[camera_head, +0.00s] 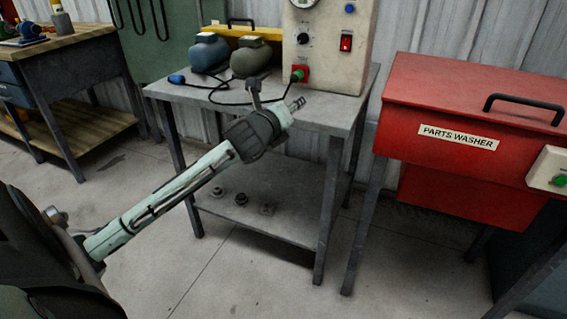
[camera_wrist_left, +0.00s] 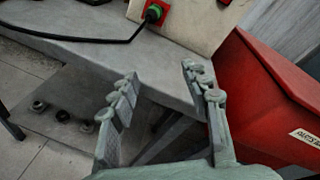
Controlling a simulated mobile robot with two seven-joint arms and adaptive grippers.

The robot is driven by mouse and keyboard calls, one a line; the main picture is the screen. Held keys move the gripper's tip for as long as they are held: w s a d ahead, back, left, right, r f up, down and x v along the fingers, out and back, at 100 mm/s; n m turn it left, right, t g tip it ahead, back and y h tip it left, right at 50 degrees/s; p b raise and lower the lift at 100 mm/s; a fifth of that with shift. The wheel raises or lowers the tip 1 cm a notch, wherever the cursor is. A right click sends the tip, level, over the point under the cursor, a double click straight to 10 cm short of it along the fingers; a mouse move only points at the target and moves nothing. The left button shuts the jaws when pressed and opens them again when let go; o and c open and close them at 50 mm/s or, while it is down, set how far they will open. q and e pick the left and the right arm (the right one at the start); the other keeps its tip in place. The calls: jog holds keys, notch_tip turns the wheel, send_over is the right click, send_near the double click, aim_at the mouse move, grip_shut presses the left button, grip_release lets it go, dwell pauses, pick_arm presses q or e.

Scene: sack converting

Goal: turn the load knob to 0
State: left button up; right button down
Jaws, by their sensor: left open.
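A black knob (camera_head: 303,38) with a pale mark sits on the front of the cream test panel (camera_head: 333,55), below a round dial (camera_head: 303,2) cut off by the top edge. I take it as the load knob; its scale is too small to read. My left gripper (camera_head: 276,95) is open and empty, in front of the bench and below the knob, apart from it. In the left wrist view its two fingers (camera_wrist_left: 159,75) stand apart over the bench's edge, and the knob is out of that view. My right gripper is not in view.
A red switch (camera_head: 346,41) and a cabled green plug in a red socket (camera_head: 300,74) are on the panel. Two motor-like units (camera_head: 209,52) stand on the grey bench (camera_head: 325,110). A red parts washer (camera_head: 450,110) stands to the right.

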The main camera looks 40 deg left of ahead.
pick_arm(q)
jog(key=s+d+f+n+g, duration=0.1)
jog(key=f+n, duration=0.4)
jog(key=f, duration=0.7)
jog(key=shift+s+d+f+g, duration=0.2)
jog(key=shift+s+g, duration=0.7)
jog(key=shift+s, duration=0.3)
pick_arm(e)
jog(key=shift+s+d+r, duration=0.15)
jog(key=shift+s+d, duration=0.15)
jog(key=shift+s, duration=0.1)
pick_arm(q)
jog(key=shift+f, duration=0.1)
